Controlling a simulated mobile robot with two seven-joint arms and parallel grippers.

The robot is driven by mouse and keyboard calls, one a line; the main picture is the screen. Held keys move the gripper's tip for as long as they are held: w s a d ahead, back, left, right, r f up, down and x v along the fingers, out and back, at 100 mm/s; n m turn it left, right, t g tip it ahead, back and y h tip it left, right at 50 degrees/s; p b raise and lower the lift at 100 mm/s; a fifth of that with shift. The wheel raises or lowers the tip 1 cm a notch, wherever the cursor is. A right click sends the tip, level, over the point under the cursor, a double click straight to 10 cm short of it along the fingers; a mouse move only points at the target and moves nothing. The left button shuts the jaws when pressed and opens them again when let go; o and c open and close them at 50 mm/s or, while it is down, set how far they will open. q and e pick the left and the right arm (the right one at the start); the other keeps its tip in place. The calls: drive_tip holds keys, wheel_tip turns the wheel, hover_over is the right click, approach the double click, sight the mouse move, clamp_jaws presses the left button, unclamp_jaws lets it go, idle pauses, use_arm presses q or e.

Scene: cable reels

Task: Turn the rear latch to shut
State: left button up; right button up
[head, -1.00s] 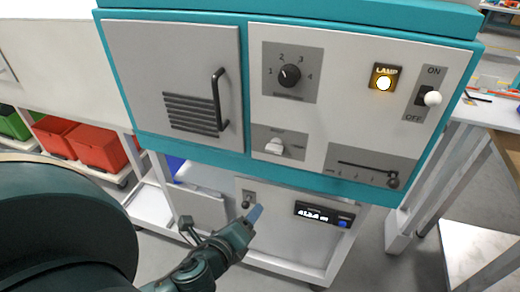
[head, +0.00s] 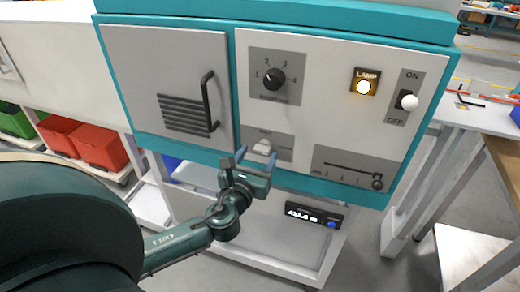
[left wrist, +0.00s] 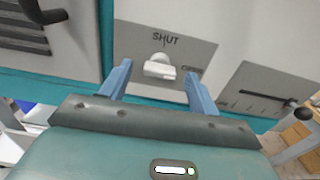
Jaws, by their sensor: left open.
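The white latch (head: 263,147) sits on a grey plate low on the teal cabinet's front panel. In the left wrist view, the latch (left wrist: 159,68) lies under the word SHUT. Its handle points right, toward a second label that I cannot fully read. My left gripper (head: 256,161) is open just below and in front of the latch. In the left wrist view, the blue fingers of the left gripper (left wrist: 156,80) stand on either side of the latch, apart from it. My right gripper is not in view.
Above the latch is a black dial (head: 271,79). To the right are a lit lamp (head: 364,87), a toggle switch (head: 408,101) and a slider (head: 376,181). A door with a black handle (head: 208,102) is on the left. A display box (head: 311,216) sits below.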

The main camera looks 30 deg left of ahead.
sight(263, 148)
use_arm(q)
drive_tip(key=shift+x, duration=0.9)
drive_tip(key=shift+w, duration=0.25)
drive_tip(key=shift+c, duration=0.4)
drive_tip(key=c, duration=0.9)
